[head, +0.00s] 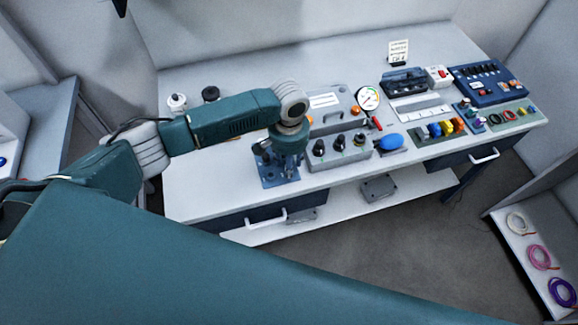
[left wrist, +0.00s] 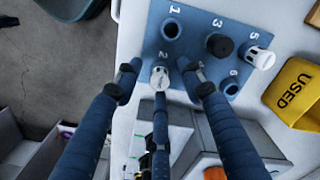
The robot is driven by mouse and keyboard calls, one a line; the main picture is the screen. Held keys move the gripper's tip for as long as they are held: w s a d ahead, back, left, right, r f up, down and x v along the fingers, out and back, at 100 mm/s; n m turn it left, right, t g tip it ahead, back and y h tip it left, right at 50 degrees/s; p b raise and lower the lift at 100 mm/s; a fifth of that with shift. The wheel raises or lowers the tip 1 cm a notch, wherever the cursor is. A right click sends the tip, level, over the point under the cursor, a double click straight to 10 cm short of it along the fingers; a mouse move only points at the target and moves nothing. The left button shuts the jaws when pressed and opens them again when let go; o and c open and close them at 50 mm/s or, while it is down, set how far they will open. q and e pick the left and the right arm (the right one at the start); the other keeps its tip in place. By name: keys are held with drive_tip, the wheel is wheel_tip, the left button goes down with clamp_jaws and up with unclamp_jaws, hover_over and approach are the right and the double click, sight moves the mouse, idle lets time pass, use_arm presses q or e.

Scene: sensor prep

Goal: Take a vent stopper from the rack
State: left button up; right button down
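The blue rack (left wrist: 192,30) has numbered positions; in the head view the rack (head: 283,181) stands near the front edge of the bench. A white stopper (left wrist: 159,76) is at position 2, a black one (left wrist: 220,45) at 3 and a white one (left wrist: 260,58) at 5. Holes 1 and 6 look empty; position 4 is hidden. My left gripper (left wrist: 161,76) points down at the rack, its fingers spread around the white stopper at 2, with visible gaps at the sides. In the head view my left gripper (head: 278,153) is over the rack. My right gripper is not in view.
A yellow bin (left wrist: 297,92) marked USED is beside the rack. A grey box with black knobs (head: 340,150) and a round gauge (head: 367,97) stand right of the rack. Two small items, one white (head: 177,102) and one black (head: 210,94), stand at the back left. The front left bench is clear.

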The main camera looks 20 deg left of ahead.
use_arm(q)
drive_tip(key=c, duration=0.8)
drive_tip(key=shift+c, duration=0.2)
wheel_tip(320, 180, up, 20)
drive_tip(key=b, duration=0.2)
drive_tip(key=shift+b, duration=0.35)
clamp_jaws()
